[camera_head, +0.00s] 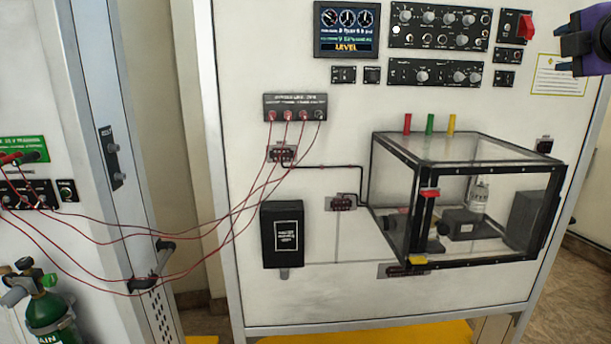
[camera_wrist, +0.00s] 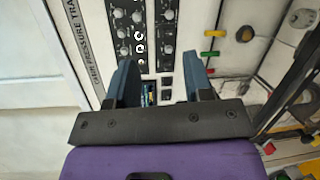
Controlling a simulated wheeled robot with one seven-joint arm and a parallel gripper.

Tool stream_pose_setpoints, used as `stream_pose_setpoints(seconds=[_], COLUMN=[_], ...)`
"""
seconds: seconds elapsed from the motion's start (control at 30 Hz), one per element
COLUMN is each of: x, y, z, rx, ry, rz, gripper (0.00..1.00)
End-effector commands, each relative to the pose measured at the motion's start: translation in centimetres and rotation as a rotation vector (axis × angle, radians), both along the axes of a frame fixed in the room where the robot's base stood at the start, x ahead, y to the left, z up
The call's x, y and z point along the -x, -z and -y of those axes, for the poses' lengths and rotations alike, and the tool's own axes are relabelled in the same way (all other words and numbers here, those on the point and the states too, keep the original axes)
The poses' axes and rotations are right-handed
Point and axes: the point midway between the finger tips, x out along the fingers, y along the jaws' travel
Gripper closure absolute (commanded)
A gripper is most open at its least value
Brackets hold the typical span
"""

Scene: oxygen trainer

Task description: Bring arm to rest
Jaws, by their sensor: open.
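My gripper (camera_head: 568,47) shows at the top right corner in the head view, with a purple body and dark jaws, partly cut off by the frame edge. In the wrist view my gripper (camera_wrist: 160,62) has its two blue-grey fingers spread apart with nothing between them. The panel with knobs and switches lies beyond the fingers. In the head view my gripper is right of the red switch (camera_head: 526,27) and near a yellow-edged label (camera_head: 559,75). Whether it touches the panel cannot be told.
A clear box with a black frame (camera_head: 468,261) juts from the white panel (camera_head: 230,150), with red, green and yellow pegs (camera_head: 430,124) on top. Red cables (camera_head: 215,235) hang across to the left cabinet (camera_head: 85,120). A green cylinder (camera_head: 48,312) stands lower left.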

Motion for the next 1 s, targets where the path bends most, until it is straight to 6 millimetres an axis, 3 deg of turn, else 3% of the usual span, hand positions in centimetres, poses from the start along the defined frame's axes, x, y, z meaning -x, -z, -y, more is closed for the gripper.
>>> stream_pose_setpoints(seconds=[0.17,0.3,0.4,0.53,0.73,1.0], x=[3.9,8.2,11.8,15.9,19.5,19.9], y=[5.5,11.5,15.8,19.8,22.6,22.9], z=[-2.4,-5.7,-8.6,-12.0,-14.8,-15.1], rx=[-0.489,-0.905,-1.162,-1.395,-1.551,-1.570], ry=[0.184,0.374,0.525,0.699,0.857,0.879], rz=[-0.071,-0.185,-0.290,-0.417,-0.531,-0.547], gripper=[0.53,0.53,0.53,0.53,0.53,0.53])
